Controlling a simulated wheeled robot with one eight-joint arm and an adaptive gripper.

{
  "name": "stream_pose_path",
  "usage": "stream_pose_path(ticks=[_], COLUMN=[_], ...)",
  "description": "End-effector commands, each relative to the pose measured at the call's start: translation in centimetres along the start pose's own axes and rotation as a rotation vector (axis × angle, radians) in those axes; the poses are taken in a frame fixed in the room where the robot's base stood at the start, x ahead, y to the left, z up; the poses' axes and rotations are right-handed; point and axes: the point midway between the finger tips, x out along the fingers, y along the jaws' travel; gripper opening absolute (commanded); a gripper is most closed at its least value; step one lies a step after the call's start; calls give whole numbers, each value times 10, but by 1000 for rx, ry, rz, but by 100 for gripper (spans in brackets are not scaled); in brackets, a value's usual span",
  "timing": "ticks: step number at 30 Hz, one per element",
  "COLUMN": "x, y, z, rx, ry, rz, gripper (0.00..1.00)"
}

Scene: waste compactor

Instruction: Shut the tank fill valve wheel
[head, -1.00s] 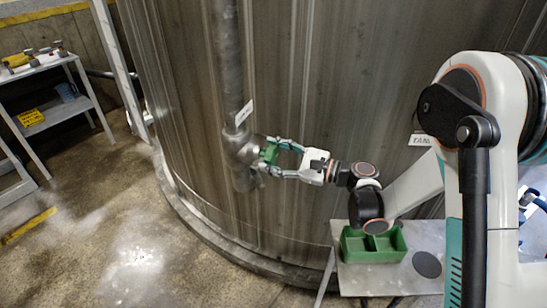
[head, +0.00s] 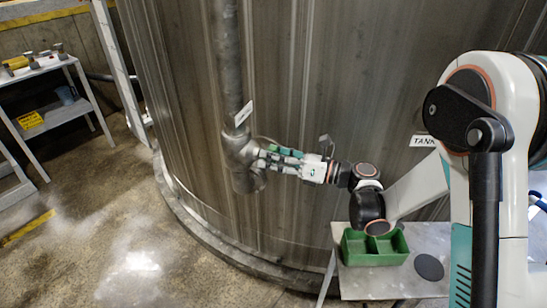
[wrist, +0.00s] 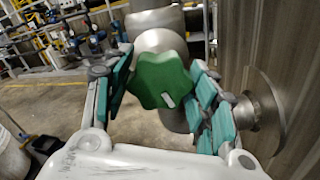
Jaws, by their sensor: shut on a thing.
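The valve wheel is a green, lobed knob (wrist: 163,80) with a small pale mark, in the middle of the wrist view. It sits on a grey metal valve body (head: 240,152) on the vertical pipe at the tank's side. My gripper (wrist: 163,98) has its teal-padded fingers on either side of the wheel and is shut on it. In the head view my gripper (head: 270,155) reaches in from the right, and its fingers largely hide the wheel. The valve's inner stem is hidden behind the wheel.
The large ribbed tank (head: 330,90) stands close behind my arm. A green divided bin (head: 375,258) sits on a small metal table (head: 410,285) below my arm. A shelf cart (head: 60,110) stands at far left. The floor between is clear.

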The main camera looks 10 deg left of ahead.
Motion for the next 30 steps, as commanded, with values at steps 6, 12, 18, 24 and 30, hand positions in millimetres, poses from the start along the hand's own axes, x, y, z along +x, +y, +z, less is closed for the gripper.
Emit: stream_pose_path(ticks=[6, 12, 18, 24, 30], x=[0, 0, 0, 0, 0], y=[0, 0, 0, 0, 0], z=[-1, -1, -1, -1, -1], rx=[204, 393, 583, 773, 963], ry=[2, 2, 2, 2, 2], rz=[1, 1, 0, 0, 0], gripper=[29, 29, 29, 29, 29])
